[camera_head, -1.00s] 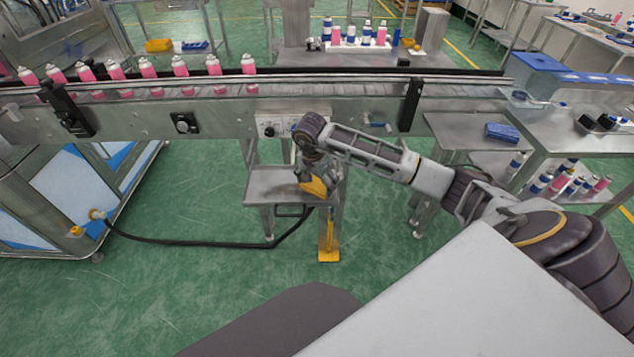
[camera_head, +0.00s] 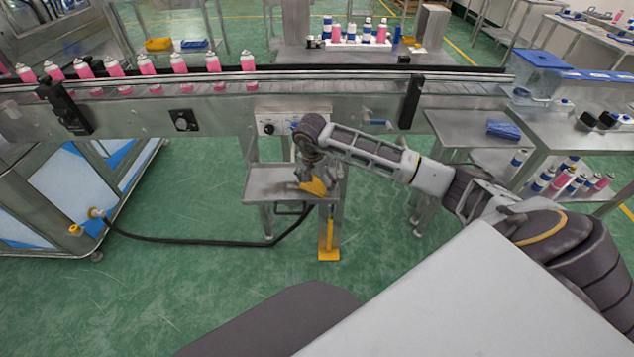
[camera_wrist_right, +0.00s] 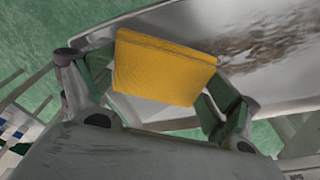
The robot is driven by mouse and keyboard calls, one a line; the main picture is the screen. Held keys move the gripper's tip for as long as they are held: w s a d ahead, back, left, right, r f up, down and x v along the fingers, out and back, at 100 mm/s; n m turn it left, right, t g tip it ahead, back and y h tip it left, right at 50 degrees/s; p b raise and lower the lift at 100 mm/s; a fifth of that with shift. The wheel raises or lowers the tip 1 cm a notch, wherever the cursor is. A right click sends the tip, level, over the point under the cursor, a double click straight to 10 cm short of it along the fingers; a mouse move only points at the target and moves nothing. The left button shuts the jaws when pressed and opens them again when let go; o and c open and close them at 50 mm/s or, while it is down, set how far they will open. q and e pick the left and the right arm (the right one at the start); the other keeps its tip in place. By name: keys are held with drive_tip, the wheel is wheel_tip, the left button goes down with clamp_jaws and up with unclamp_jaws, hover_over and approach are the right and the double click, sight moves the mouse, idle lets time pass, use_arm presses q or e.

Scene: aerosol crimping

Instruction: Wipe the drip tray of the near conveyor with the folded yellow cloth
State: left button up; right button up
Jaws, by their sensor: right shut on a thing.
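The folded yellow cloth (camera_wrist_right: 163,70) is between the two fingers of my right gripper (camera_wrist_right: 160,85), which is shut on it. In the head view the cloth (camera_head: 315,187) is at the right part of the grey metal drip tray (camera_head: 268,190) under the near conveyor. My right gripper (camera_head: 310,178) points down there, partly hiding the cloth. In the right wrist view the drip tray (camera_wrist_right: 285,92) has a brown, patchy stain (camera_wrist_right: 265,45) beyond the cloth. I cannot tell whether the cloth touches the tray. My left gripper is not in view.
The near conveyor (camera_head: 220,108) runs above and behind the tray, with several pink cans (camera_head: 147,66) on its left part. A black hose (camera_head: 190,241) loops over the green floor. A steel side table (camera_head: 460,130) with a blue cloth (camera_head: 503,130) stands to the right.

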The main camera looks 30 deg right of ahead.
sight(306, 184)
drive_tip(key=shift+w+a+b, duration=0.2)
drive_tip(key=shift+w+a, duration=0.3)
drive_tip(key=shift+a, duration=0.25)
drive_tip(key=shift+w+a+b, duration=0.2)
drive_tip(key=shift+w+a, duration=0.25)
drive_tip(key=shift+a, duration=0.3)
drive_tip(key=shift+a, duration=0.1)
drive_tip(key=shift+w+a+f+b, duration=0.1)
drive_tip(key=shift+w+a+b, duration=0.15)
drive_tip(key=shift+w+a, duration=0.35)
drive_tip(key=shift+w+a+b, duration=0.25)
drive_tip(key=shift+a, duration=0.5)
drive_tip(key=shift+a, duration=0.2)
drive_tip(key=shift+w+a+b, duration=0.2)
drive_tip(key=shift+w+a, duration=0.3)
drive_tip(key=shift+a, duration=0.15)
drive_tip(key=shift+w+a+b, duration=0.2)
drive_tip(key=shift+w+a, duration=0.25)
drive_tip(key=shift+a, duration=0.2)
drive_tip(key=shift+a, duration=0.1)
